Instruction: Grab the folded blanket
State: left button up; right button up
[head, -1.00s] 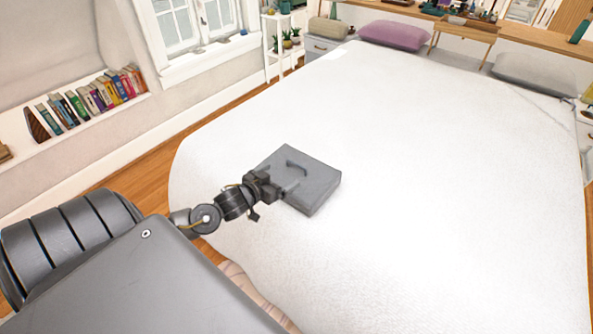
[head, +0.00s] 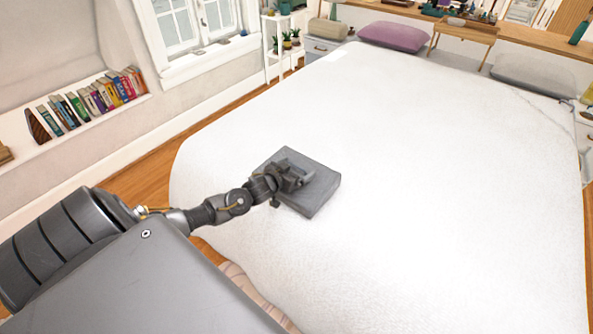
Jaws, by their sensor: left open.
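The folded blanket (head: 318,197) is a flat grey square block lying on the white bed (head: 400,150), near its left front part. My left gripper (head: 298,178) is open, over the upper left part of the blanket, and covers part of its top. I cannot tell whether the fingers touch the cloth. My left arm reaches in from the lower left. My right gripper is not in view.
The bed around the blanket is clear. Pillows, one of them purple (head: 395,36), lie at the far end, near a small wooden tray table (head: 464,30). A low shelf of books (head: 90,100) runs along the left wall. A white plant stand (head: 284,45) stands by the window.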

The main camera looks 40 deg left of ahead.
pick_arm(q)
jog(key=shift+w+f, duration=0.1)
jog(key=shift+w, duration=0.25)
jog(key=c, duration=1.7)
jog(key=shift+c, duration=0.7)
